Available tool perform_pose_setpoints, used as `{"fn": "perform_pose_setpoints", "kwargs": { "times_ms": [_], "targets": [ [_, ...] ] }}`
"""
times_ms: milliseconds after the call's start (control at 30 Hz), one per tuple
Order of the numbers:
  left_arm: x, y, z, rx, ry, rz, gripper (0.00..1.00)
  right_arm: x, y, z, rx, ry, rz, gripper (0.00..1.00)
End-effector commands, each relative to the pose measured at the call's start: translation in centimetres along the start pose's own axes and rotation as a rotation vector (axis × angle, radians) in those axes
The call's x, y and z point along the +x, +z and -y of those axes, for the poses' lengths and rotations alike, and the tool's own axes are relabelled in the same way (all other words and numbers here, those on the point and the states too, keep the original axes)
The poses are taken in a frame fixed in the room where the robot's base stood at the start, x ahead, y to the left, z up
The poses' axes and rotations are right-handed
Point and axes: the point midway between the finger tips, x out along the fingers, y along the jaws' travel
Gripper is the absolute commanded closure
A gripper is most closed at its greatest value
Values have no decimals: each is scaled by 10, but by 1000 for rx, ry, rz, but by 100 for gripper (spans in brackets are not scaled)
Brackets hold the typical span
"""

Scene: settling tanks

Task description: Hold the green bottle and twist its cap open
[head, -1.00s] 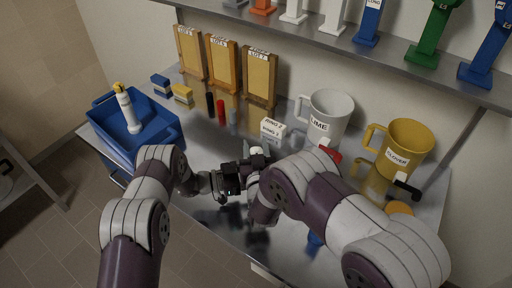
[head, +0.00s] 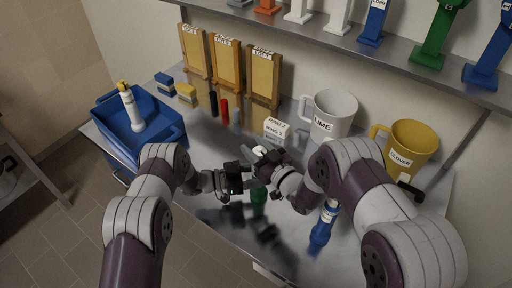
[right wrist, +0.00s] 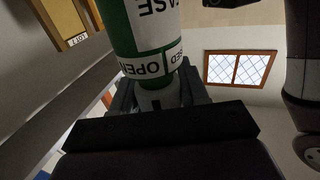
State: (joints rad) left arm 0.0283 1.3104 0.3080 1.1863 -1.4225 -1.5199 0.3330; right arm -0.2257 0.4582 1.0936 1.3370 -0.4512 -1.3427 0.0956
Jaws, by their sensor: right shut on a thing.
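The green bottle (head: 258,194) stands out between my two grippers above the steel table, partly hidden by them. In the right wrist view its green and white body (right wrist: 145,30) shows large, with label letters upside down. My right gripper (right wrist: 160,98) is shut on the bottle's cap end, its fingers on either side of the narrow pale part; in the head view it (head: 262,163) comes from the right at the bottle's top. My left gripper (head: 246,176) is against or just beside the bottle's left side; its finger gap is hidden.
A blue bottle (head: 323,225) stands near the front edge, close to my right arm. Behind are a white box (head: 276,130), a white mug (head: 328,115) and a yellow mug (head: 408,145). A blue tray (head: 165,115) is at left. A shelf (head: 400,70) runs overhead.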

Motion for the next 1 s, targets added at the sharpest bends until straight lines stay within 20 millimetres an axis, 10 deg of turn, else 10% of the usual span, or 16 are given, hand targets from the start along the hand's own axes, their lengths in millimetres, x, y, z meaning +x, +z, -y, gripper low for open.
{"fn": "perform_pose_setpoints", "kwargs": {
  "times_ms": [467,500,533,1000],
  "targets": [
    [0,1,-1,-2,1,3,92,1,-2,0,-2,-15,-4,86],
    [0,1,-1,-2,1,3,92,1,-2,0,-2,-15,-4,43],
    [0,1,-1,-2,1,2,92,1,-2,0,-2,-15,-4,34],
    [0,1,0,-2,0,2,92,-30,0,-1,0,-11,1,34]
  ]
}}
